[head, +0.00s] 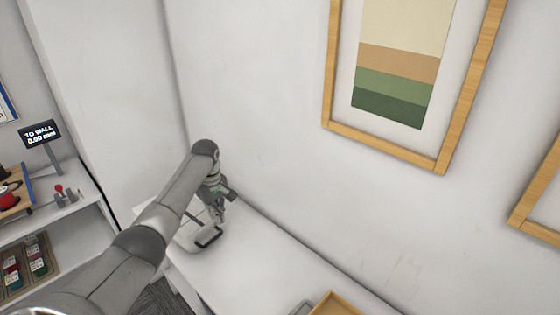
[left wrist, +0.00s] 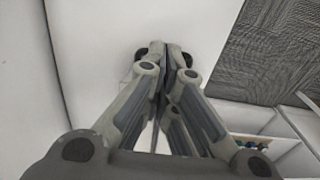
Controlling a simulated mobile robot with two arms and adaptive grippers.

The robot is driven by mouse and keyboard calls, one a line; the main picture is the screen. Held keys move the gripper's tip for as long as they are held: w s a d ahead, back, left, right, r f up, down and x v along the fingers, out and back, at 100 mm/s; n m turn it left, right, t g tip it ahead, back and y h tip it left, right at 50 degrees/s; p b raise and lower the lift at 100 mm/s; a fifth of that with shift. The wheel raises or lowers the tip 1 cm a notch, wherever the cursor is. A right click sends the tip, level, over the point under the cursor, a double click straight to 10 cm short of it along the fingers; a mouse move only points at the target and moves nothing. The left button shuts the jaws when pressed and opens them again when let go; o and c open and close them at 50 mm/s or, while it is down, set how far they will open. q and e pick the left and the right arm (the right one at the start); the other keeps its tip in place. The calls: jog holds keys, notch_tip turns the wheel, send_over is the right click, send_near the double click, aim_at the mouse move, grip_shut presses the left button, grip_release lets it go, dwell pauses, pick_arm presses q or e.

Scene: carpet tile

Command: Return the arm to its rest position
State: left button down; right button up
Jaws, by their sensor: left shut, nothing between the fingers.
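My left arm (head: 165,210) comes in from the lower left and reaches out over the white table, with its wrist bent downward. My left gripper (head: 218,212) points down near the wall, close to a pale object with a dark handle-like bar (head: 208,237). Whether it touches that object I cannot tell. In the left wrist view the fingers of the left gripper (left wrist: 164,52) are together, with nothing seen between them. My right gripper is not in view.
The white table (head: 255,275) runs along the wall, with a wooden tray (head: 335,304) at its near end. A shelf unit (head: 75,222) with a small display (head: 39,134) stands left. A framed picture (head: 385,146) hangs above. Patterned carpet (left wrist: 280,50) lies beyond the table.

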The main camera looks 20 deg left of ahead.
pick_arm(q)
jog(key=s+d+f+m, duration=0.3)
jog(key=s+d+f, duration=0.1)
jog(key=s+d, duration=0.1)
jog(key=s+d+f+m, duration=0.4)
jog(key=d, duration=0.3)
jog(key=s+d+f+m+t, duration=0.1)
jog(key=s+d+f+m, duration=0.2)
jog(key=s+d+f, duration=0.1)
jog(key=shift+s+d+m+y, duration=0.3)
jog(key=shift+s+d+m, duration=0.1)
jog(key=shift+s+d, duration=0.6)
jog(key=s+d+r+m+t, duration=0.1)
jog(key=s+d+r+m, duration=0.25)
jog(key=s, duration=0.55)
jog(key=s+d+r+m+t, duration=0.2)
jog(key=s+d+r, duration=0.25)
jog(key=s, duration=0.45)
notch_tip(320, 180, down, 26)
jog(key=g, duration=0.2)
jog(key=s+a+f+g, duration=0.1)
jog(key=s+a+f, duration=0.2)
jog(key=s+f, duration=1.3)
jog(key=shift+s+f, duration=0.15)
jog(key=shift+s, duration=0.75)
